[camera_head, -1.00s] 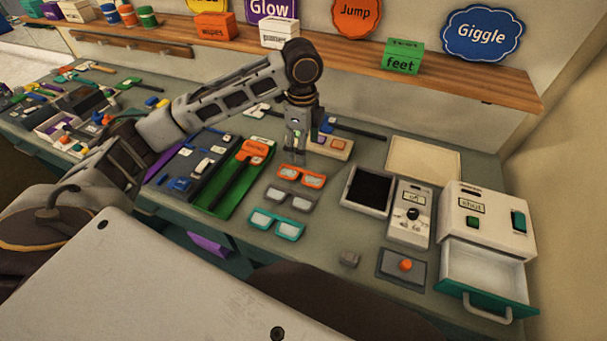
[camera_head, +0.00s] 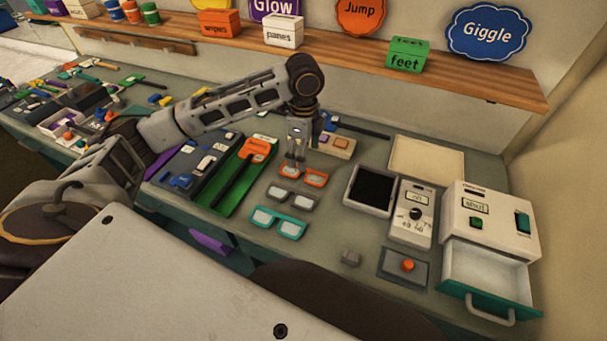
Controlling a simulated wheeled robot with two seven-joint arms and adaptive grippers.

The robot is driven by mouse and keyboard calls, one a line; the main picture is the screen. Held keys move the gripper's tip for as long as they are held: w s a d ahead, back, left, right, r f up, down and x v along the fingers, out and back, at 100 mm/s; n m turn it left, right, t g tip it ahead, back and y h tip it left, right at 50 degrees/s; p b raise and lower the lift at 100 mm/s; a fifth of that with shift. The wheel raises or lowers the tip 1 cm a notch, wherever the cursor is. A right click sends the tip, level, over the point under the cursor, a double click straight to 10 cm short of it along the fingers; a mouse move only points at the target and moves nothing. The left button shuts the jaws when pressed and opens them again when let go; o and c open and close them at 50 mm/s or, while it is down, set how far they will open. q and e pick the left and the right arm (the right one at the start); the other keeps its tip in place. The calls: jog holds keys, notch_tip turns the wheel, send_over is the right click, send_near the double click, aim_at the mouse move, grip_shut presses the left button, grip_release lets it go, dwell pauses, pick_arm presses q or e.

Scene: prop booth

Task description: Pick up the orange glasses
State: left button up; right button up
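The orange glasses (camera_head: 316,179) lie on the grey-green table, the farthest of three pairs in a column. Grey glasses (camera_head: 291,199) and teal glasses (camera_head: 279,223) lie nearer to me. My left gripper (camera_head: 296,170) points down at the orange glasses, with its fingers over their middle and left part. The two fingers look apart, and part of the frame is hidden behind them. I cannot tell whether the fingertips touch the glasses. My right gripper is out of view.
A green tray (camera_head: 213,203) is left of the glasses. A black-faced panel (camera_head: 370,192), a switch box (camera_head: 412,213) and a white cabinet with an open drawer (camera_head: 487,275) stand to the right. A block board (camera_head: 337,147) lies just behind the gripper.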

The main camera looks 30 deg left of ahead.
aim_at(304, 176)
pick_arm(q)
notch_tip(304, 176, down, 3)
jog(key=shift+f, duration=0.6)
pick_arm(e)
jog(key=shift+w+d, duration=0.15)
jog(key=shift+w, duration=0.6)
pick_arm(q)
jog(key=shift+f, duration=0.1)
